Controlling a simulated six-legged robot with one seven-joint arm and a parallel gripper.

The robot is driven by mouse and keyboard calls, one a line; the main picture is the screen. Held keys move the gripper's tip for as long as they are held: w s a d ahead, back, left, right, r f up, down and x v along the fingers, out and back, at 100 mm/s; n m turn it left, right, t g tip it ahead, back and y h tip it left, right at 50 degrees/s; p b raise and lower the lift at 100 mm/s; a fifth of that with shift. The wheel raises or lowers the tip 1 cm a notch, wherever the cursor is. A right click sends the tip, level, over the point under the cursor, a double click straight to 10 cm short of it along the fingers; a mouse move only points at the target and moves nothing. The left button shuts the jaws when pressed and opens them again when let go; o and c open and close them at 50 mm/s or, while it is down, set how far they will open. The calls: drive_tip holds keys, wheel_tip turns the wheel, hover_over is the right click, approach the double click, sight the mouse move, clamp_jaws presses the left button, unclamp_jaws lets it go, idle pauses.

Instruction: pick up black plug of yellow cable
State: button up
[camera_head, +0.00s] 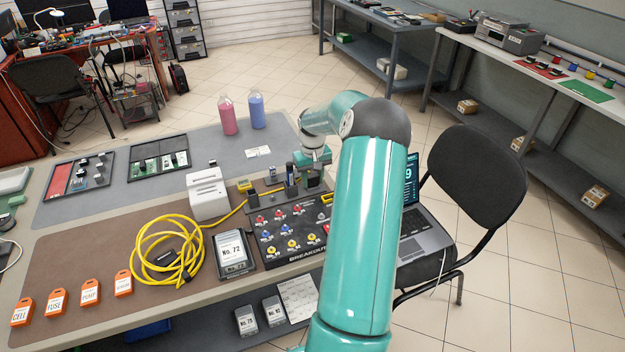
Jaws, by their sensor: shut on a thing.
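The yellow cable (152,237) lies in a loose coil on the brown mat, with a dark piece inside the coil. Its free end runs right, past the white block, toward a small upright black plug (291,189) beside my gripper. My gripper (303,180) points down behind the breakout panel and is shut on the black plug. The fingertips are small and partly hidden, so the exact grip does not show clearly.
The breakout panel (291,234) with colored knobs lies just in front of my gripper. A No. 72 box (232,252) and a white block (207,194) stand left of it. Orange tags (90,292) line the front left. A laptop (424,236) and black chair (474,178) are right.

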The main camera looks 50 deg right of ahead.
sight(315, 175)
drive_tip(key=r, duration=0.3)
drive_tip(key=shift+s+d+r, duration=0.2)
drive_tip(key=shift+r, duration=0.1)
drive_tip(key=s+d+r, duration=0.6)
drive_tip(key=s+r, duration=0.5)
drive_tip(key=r, duration=0.1)
drive_tip(key=shift+s+d, duration=0.3)
drive_tip(key=shift+d, duration=0.05)
